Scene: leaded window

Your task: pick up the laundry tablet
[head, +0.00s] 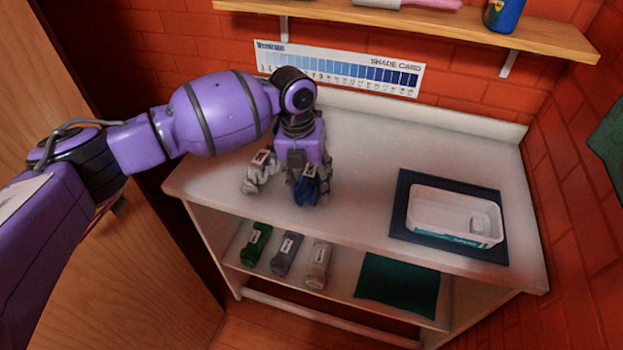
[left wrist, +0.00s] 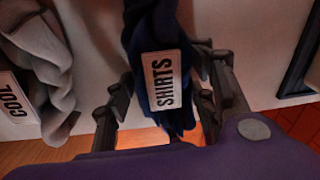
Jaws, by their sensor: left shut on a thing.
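A small pale block (head: 479,225), which looks like the laundry tablet, lies in the right end of a white open tub (head: 425,227). The tub stands on a dark blue mat (head: 408,185) on the right of the white counter. My left gripper (head: 301,176) points down at the counter's middle, well left of the tub. It is shut on a dark blue cloth (head: 307,191) labelled SHIRTS. In the left wrist view the cloth (left wrist: 160,105) hangs between the fingers. My right gripper is out of view.
A grey cloth (head: 258,172), labelled COOL in the left wrist view, lies left of my gripper. Rolled green (head: 255,244), grey (head: 286,253) and beige (head: 318,265) cloths sit on the lower shelf. A wooden shelf (head: 420,24) overhangs the back. The counter between gripper and mat is clear.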

